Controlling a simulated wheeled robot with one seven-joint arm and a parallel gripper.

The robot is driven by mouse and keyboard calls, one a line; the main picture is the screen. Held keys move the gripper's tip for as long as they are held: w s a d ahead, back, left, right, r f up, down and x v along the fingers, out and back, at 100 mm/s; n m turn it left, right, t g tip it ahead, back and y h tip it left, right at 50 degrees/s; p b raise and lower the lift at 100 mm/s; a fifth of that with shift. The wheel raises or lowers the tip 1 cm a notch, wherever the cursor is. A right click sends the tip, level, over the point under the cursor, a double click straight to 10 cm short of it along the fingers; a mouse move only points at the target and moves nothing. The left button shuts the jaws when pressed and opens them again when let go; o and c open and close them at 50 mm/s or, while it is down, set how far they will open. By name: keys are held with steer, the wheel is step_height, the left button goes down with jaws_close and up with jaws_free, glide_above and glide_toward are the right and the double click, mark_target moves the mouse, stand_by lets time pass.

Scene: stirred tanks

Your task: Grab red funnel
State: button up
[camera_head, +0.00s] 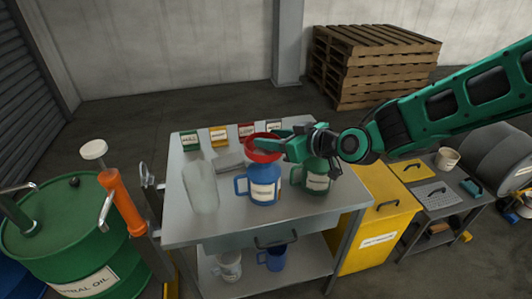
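The red funnel (256,153) shows near the back middle of the grey table (183,232), just above the blue jug (264,184) in the picture. Its round mouth faces up; its lower part is hidden, so I cannot tell what it rests on. My gripper (285,147) comes in from the right, with its fingers pointing left at the funnel's right rim and overlapping it in view. I cannot tell whether the fingers touch or grip the rim. A green jug (316,181) stands below my wrist.
A clear container (201,188) stands at the table's left, with a grey block (230,161) behind it. Several small labelled boxes, including a yellow one (219,137), line the back edge. A yellow cabinet (378,234) stands right, a green drum (75,240) left.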

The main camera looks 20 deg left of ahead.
jaws_close()
steer(key=shift+r, duration=0.1)
